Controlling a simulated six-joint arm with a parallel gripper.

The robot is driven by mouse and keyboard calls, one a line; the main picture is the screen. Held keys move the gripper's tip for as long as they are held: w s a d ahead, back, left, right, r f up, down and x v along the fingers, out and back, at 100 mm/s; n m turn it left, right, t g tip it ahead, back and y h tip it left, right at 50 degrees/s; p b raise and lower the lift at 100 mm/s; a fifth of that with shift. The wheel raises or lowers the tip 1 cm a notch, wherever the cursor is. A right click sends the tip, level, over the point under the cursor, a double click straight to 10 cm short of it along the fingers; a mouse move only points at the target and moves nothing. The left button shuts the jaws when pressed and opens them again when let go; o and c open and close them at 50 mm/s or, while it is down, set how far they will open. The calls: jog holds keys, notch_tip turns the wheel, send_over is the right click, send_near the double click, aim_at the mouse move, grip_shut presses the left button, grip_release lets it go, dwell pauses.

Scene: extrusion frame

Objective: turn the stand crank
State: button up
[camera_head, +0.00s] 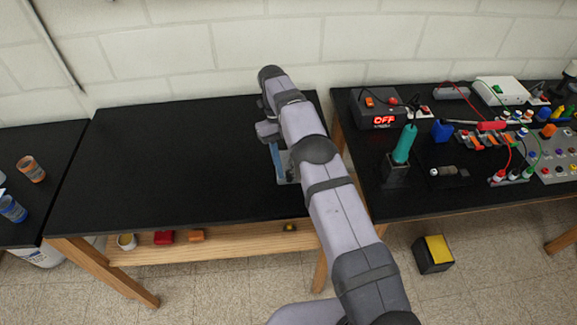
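My grey arm reaches up from the bottom right over the middle black-topped table (170,165). My gripper (267,132) is at the arm's far end, above the right part of that table. Its fingers cannot be made out, so I cannot tell whether it is open or shut. A blue-grey upright part (277,163), perhaps the stand, shows just below the gripper and is mostly hidden behind the arm. No crank can be made out, and I cannot tell whether the gripper touches anything.
The left of the middle table is bare. The right table holds a soldering station reading OFF (384,110), a teal-handled iron in a holder (403,145) and wired panels. A black-and-yellow box (434,254) is on the floor.

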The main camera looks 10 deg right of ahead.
notch_tip(320, 180, up, 9)
jog(key=p, duration=0.4)
jog(key=shift+r, duration=0.15)
jog(key=shift+c, duration=0.3)
